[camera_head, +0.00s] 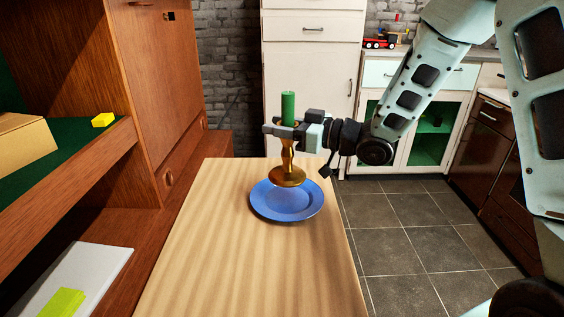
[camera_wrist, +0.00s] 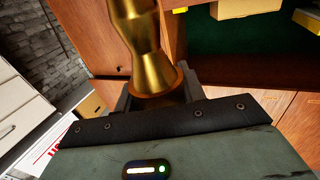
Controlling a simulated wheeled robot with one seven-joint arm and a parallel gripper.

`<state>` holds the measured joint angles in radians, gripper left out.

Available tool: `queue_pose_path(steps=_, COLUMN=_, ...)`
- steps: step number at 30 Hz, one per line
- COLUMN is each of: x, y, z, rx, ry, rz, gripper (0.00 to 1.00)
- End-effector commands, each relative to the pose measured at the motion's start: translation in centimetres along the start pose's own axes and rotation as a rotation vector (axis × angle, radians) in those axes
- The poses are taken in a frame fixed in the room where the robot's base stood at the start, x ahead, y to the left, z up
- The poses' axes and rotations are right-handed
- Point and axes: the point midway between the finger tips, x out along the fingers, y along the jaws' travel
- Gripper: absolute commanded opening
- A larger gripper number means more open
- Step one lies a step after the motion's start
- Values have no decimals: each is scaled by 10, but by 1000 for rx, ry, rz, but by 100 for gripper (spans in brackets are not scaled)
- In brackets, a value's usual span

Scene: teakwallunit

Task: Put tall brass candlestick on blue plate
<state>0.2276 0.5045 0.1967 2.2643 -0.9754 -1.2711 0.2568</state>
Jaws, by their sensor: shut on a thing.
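The tall brass candlestick (camera_head: 288,168) with a green candle (camera_head: 288,107) in its top is upright in my gripper (camera_head: 287,131). My gripper is shut on the candlestick just below the candle. The blue plate (camera_head: 263,208) lies on the wooden table. The candlestick's round base overlaps the back part of the plate in the head view; I cannot tell whether it touches the plate. In the wrist view, the brass stem (camera_wrist: 135,25) of the candlestick passes between my gripper's fingers (camera_wrist: 160,92). The candle is not visible there.
The wooden table top (camera_head: 240,270) is bare around the plate. A teak wall unit (camera_head: 160,100) stands along the left, with a cardboard box (camera_head: 22,140) and a yellow block (camera_head: 103,120) on its shelf. White cabinets (camera_head: 312,80) stand behind. Tiled floor (camera_head: 405,230) is open at right.

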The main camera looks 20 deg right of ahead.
Motion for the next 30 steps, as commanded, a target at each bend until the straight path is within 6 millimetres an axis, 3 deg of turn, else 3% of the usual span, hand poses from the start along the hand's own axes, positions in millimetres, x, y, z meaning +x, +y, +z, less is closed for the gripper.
queue_pose_path(steps=15, x=0, y=0, z=56, rx=0, ry=2, rz=-1, gripper=0)
queue_pose_path(steps=26, x=0, y=0, z=59, rx=-2, ry=2, rz=-1, gripper=0)
queue_pose_path(steps=27, x=0, y=0, z=59, rx=-1, ry=1, rz=-1, gripper=45)
queue_pose_path(steps=29, x=0, y=0, z=59, rx=-1, ry=1, rz=-1, gripper=62)
queue_pose_path(steps=30, x=0, y=0, z=59, rx=-1, ry=0, rz=-1, gripper=62)
